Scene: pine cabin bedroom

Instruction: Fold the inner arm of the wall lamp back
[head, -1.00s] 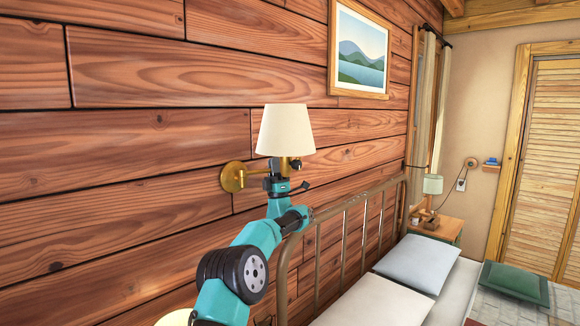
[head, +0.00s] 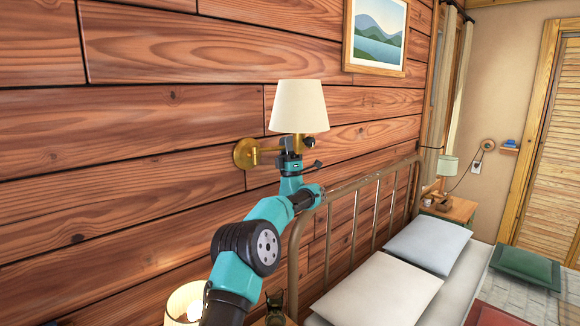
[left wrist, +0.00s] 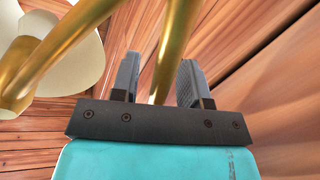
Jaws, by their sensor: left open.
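The wall lamp has a cream shade (head: 300,106) and a round brass wall plate (head: 244,153). A short brass arm (head: 268,149) runs from the plate to under the shade. My left gripper (head: 290,153) is just below the shade, at the arm's outer end, and hides part of it. In the left wrist view its two grey fingers (left wrist: 156,78) stand apart. One brass tube (left wrist: 176,40) passes in the gap between them, with no clear contact. Another brass tube (left wrist: 60,48) crosses at the left near the shade (left wrist: 40,60). My right gripper is not in view.
A metal bed headboard (head: 350,210) stands to the right of my left arm, with pillows (head: 380,290) beside it. A lit lamp (head: 184,302) is at the bottom left. A framed picture (head: 376,38) hangs above. The plank wall left of the lamp is bare.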

